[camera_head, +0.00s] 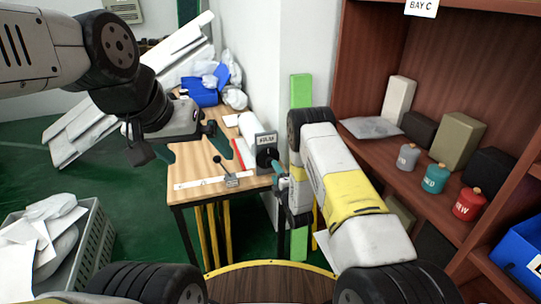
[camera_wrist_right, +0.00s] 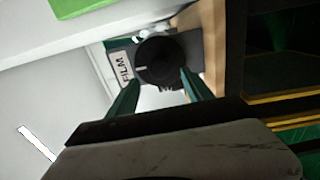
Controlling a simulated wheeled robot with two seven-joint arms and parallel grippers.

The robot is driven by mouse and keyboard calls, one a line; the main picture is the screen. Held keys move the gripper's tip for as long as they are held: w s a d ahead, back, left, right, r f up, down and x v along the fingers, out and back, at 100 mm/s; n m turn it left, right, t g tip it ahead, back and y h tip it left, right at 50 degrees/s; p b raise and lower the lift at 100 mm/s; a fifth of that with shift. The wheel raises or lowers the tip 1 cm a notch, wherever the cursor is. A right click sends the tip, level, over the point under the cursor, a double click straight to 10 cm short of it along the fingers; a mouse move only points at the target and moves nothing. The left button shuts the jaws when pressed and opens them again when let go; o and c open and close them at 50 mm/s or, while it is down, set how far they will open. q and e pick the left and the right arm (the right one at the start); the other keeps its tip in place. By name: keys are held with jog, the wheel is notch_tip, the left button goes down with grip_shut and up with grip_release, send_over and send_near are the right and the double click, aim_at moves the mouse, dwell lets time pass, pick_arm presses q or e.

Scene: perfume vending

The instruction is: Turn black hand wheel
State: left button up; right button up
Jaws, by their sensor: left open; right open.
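The black hand wheel (camera_head: 267,157) sits at the right end of the wooden table, just below a sign reading FILM (camera_head: 266,140). In the right wrist view the round wheel (camera_wrist_right: 158,62) lies ahead, with a pale mark on its face. My right gripper (camera_head: 279,172) is open close in front of the wheel. Its two green fingers (camera_wrist_right: 160,84) point at the wheel's lower edge from either side; whether they touch it I cannot tell. My left gripper (camera_head: 194,149) is open and empty above the table's left part, away from the wheel.
The wooden table (camera_head: 200,160) carries a small lever (camera_head: 230,178), a white roll and blue and white bags. A shelf at right holds boxes and bottles, including a red bottle (camera_head: 468,204). A grey crate (camera_head: 92,240) of white bags stands lower left.

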aim_at(269, 161)
jog(key=x, duration=0.7)
jog(key=shift+w+f, duration=0.1)
jog(key=shift+w, duration=0.1)
grip_shut()
